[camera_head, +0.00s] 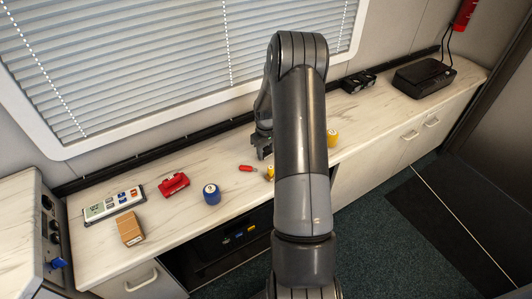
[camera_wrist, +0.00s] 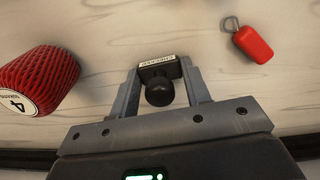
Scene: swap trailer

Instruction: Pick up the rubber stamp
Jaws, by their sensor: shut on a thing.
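The rubber stamp (camera_wrist: 159,91) has a round black knob and a dark block with a pale printed label. It sits between the two fingers of my gripper (camera_wrist: 162,78) in the wrist view, and the fingers are shut on it. The stamp is over or on the pale marbled counter; I cannot tell whether it touches. In the head view my gripper (camera_head: 263,147) is low over the counter, partly behind my arm, and the stamp is not clearly visible there.
In the wrist view a ribbed red container (camera_wrist: 38,78) marked 4 lies left and a red fob (camera_wrist: 252,44) right. The head view shows a blue pot (camera_head: 211,194), red object (camera_head: 173,184), cardboard box (camera_head: 129,229), yellow pot (camera_head: 333,138) and black device (camera_head: 424,76).

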